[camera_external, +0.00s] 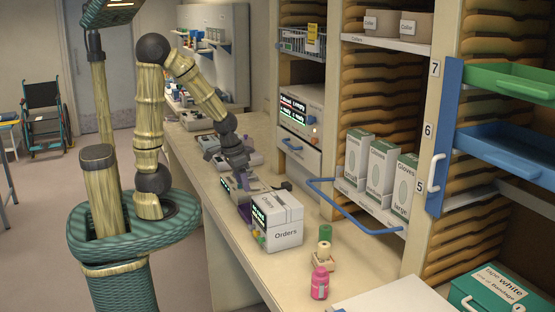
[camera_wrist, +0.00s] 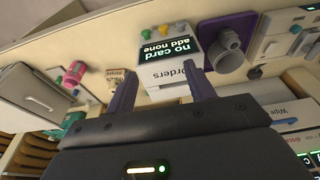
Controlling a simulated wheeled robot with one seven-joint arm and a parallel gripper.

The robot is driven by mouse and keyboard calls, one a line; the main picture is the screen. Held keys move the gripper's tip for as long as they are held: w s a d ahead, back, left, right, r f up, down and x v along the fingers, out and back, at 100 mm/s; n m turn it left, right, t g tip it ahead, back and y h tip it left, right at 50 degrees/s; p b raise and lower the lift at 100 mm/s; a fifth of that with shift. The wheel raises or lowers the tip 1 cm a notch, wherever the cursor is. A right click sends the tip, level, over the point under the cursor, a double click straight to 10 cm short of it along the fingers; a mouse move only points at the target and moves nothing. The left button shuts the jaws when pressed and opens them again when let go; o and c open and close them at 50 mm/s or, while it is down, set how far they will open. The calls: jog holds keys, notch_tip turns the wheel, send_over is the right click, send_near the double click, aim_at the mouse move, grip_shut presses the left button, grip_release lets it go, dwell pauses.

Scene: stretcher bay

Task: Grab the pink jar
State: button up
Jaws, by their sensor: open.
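The pink jar (camera_external: 320,283) stands upright on the counter, near its front edge, in front of a small beige block. In the wrist view the pink jar (camera_wrist: 75,74) is small, at the left, outside my jaws. My gripper (camera_external: 243,184) is over the counter, farther back than the jar, with the Orders box between them. In the wrist view the two purple fingers of my gripper (camera_wrist: 160,70) are spread apart with nothing held. The Orders box and a screen device show beyond the gap between them.
The white Orders box (camera_external: 285,232) stands beside a screen device (camera_wrist: 168,42). A green-topped item (camera_external: 326,232) and a beige block (camera_external: 323,262) stand behind the jar. A blue rail (camera_external: 345,215) juts from the shelves at right. A white surface (camera_external: 390,299) lies right of the jar.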

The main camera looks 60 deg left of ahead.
jog(key=shift+w+d, duration=0.1)
jog(key=w+d+f+n+t+p, duration=0.1)
jog(key=w+d+f+t, duration=0.2)
jog(key=w+d+f, duration=0.3)
jog(key=w+d+f+n+t+p, duration=0.1)
jog(key=w+d+f+t, duration=0.35)
jog(key=d, duration=0.45)
jog(key=s+d+f+m+t+h, duration=0.4)
jog(key=s+d+f+m+h, duration=0.3)
jog(key=s, duration=0.4)
jog(key=d+m+h, duration=0.1)
jog(key=h, duration=0.1)
jog(key=shift+s+d+m+h+b, duration=0.15)
jog(key=shift+d+m+h+b, duration=0.15)
jog(key=shift+m+h+b, duration=0.1)
